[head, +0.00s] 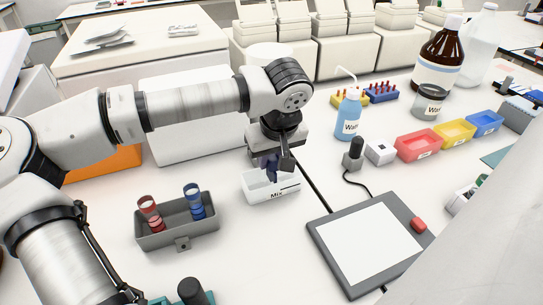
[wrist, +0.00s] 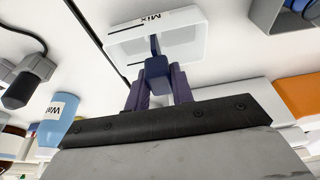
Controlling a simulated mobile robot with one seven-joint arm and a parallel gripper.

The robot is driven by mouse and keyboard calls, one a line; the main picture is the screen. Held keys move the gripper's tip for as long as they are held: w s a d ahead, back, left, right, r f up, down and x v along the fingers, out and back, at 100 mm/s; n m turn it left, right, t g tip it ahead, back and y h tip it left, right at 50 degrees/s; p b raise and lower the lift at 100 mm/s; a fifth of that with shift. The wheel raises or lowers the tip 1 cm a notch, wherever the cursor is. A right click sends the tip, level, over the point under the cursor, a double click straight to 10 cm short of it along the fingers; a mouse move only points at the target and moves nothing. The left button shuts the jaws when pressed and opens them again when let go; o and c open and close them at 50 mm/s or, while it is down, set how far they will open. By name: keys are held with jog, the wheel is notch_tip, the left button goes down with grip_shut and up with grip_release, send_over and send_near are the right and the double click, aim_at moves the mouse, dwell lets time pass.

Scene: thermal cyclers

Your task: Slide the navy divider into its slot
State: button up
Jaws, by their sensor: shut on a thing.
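The white bin labelled "Mix" (head: 259,196) stands on the bench below my gripper (head: 271,164). It also shows at the top of the wrist view (wrist: 190,50). My gripper, with dark purple fingers, is shut on the navy divider (wrist: 157,73). The divider's thicker top is between the fingers in the wrist view, and a narrow part points toward the bin's interior. In the head view the fingers and divider are over or partly inside the bin's opening. The divider's lower edge and the slot are hidden, so I cannot tell whether they meet.
A grey tray (head: 180,238) with red and blue cylinders stands left of the bin. A grey pad with a white top (head: 365,245) lies to the right, with a cable near the bin.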

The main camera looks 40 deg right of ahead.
jog(key=shift+f+b, duration=0.75)
jog(key=shift+f, duration=0.15)
jog(key=o, duration=0.8)
jog(key=shift+r, duration=0.1)
jog(key=b+v, duration=0.1)
jog(key=v, duration=1.2)
jog(key=shift+s+a+r, duration=0.1)
jog(key=shift+s+r, duration=0.1)
jog(key=shift+r, duration=0.05)
